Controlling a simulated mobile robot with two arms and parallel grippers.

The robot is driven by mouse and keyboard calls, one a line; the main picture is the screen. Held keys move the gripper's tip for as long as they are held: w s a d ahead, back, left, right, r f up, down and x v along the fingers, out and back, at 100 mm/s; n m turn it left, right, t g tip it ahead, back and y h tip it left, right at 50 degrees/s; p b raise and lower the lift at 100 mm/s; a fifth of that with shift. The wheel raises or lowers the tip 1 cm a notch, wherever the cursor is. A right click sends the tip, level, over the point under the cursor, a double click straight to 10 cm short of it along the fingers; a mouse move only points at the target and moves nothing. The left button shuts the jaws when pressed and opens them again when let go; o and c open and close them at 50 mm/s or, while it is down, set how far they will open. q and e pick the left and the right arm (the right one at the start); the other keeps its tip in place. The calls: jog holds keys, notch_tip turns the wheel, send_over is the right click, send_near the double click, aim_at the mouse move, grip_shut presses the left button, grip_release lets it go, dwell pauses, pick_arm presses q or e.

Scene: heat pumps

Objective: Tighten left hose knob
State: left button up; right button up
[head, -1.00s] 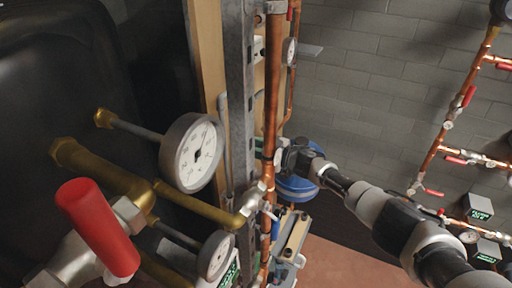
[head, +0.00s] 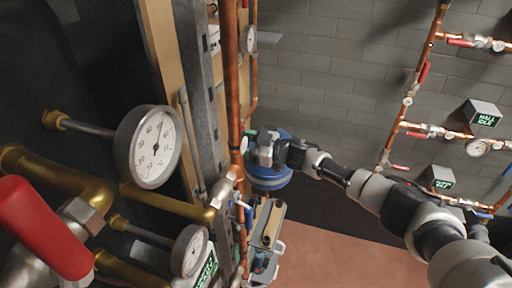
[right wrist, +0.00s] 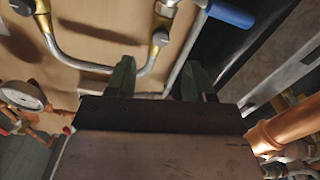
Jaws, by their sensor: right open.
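My right gripper (head: 258,149) is in the head view, beside the vertical copper pipe (head: 230,80); the pipe is to its left. In the right wrist view its two greenish fingers (right wrist: 160,78) are apart with nothing between them. Beyond them, a bent metal hose (right wrist: 100,68) with brass end fittings (right wrist: 159,38) runs along a tan board. A blue handle (right wrist: 231,14) shows at the top of that view. I cannot tell which part is the left hose knob. My left gripper is not in view.
A large dial gauge (head: 150,147), a smaller gauge (head: 189,250) and a red handle (head: 40,225) are at the left. A blue round tank (head: 268,178) stands behind my right gripper. More copper piping with red handles (head: 461,43) is on the grey wall.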

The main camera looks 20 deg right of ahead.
jog(key=v, duration=0.4)
jog(key=shift+s+d+b, duration=0.1)
jog(key=shift+b, duration=0.2)
